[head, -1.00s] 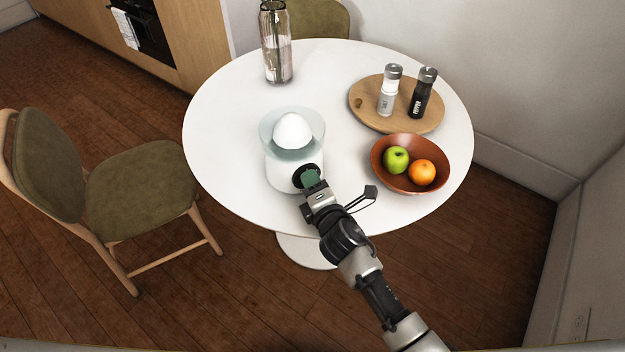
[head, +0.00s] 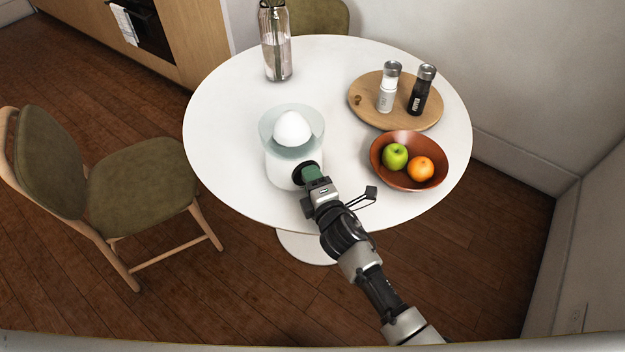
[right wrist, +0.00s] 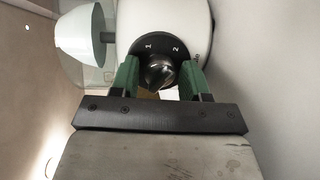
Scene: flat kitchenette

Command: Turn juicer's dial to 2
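The white juicer (head: 285,168) stands on the round table, with a clear bowl and white cone on top. It also shows in the right wrist view (right wrist: 185,22). Its black dial (right wrist: 160,70) carries the marks 1 and 2, which read sideways. My right gripper (right wrist: 160,75) is at the dial, with one green finger on each side of the knob. Little or no gap shows, and I cannot tell whether both fingers press on it. In the head view, the right gripper (head: 313,174) hides most of the dial. My left gripper is out of view.
On the white table (head: 225,120) are a fruit bowl (head: 410,180) right of my arm, a round board (head: 365,100) with salt and pepper shakers, and a glass bottle (head: 276,50). A chair (head: 140,175) stands at left. The table's left side is clear.

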